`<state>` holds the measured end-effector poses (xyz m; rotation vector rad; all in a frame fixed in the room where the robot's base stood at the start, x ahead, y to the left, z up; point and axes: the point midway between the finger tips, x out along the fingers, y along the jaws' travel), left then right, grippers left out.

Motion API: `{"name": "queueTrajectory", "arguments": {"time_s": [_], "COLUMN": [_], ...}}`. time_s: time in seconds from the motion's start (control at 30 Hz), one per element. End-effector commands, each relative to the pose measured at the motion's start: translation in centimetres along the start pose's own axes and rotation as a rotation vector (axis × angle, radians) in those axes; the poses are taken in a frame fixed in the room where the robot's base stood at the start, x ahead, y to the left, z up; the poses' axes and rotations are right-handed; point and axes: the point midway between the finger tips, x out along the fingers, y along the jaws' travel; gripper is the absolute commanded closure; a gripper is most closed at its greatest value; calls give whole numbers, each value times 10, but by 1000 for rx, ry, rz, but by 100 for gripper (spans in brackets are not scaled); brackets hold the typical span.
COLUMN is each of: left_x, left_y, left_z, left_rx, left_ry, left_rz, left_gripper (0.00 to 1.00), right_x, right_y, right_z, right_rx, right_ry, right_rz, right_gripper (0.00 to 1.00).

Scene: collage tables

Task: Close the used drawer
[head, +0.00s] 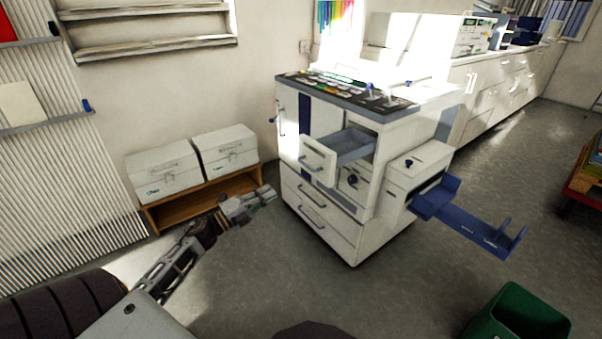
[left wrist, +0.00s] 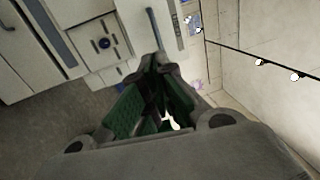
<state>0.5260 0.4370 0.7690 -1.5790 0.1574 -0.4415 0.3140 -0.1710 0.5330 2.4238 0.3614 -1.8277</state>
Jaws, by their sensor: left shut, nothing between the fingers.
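The used drawer (head: 320,160) is a white-fronted drawer with a blue-grey inside, pulled out from the upper part of the white cabinet (head: 330,230). Its inside looks empty from here. My left gripper (head: 270,194) is shut and empty, in front of the cabinet's left side and lower left of the open drawer, apart from it in the head view. In the left wrist view the shut fingers (left wrist: 155,70) point toward a white front with a dark bar handle (left wrist: 154,30); whether they touch it I cannot tell. My right gripper is not in view.
Two white boxes (head: 163,172) stand on a low wooden shelf (head: 190,208) left of the cabinet. A blue tray arm (head: 475,225) sticks out at the cabinet's right. A green bin (head: 520,318) stands at the lower right. The floor in front of the cabinet is clear.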

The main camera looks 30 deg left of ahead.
Motion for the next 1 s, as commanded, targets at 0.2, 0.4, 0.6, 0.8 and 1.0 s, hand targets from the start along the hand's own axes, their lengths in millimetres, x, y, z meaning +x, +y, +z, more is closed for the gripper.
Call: {"name": "queueTrajectory", "arguments": {"time_s": [0.2,0.4,0.6,0.8,1.0], "left_x": [0,2,12,28,46], "left_y": [0,0,0,0,0], "left_z": [0,0,1,1,1], "left_rx": [0,0,0,1,0], "left_ry": [-2,-2,-2,-2,-2], "left_rz": [0,0,-1,-1,-1], "left_gripper": [100,100,100,100,100], "right_x": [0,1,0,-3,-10], "right_y": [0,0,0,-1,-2], "right_z": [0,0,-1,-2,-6], "right_rx": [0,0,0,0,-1], "right_ry": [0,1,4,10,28], "right_rz": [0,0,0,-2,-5], "right_gripper": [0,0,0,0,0]}}
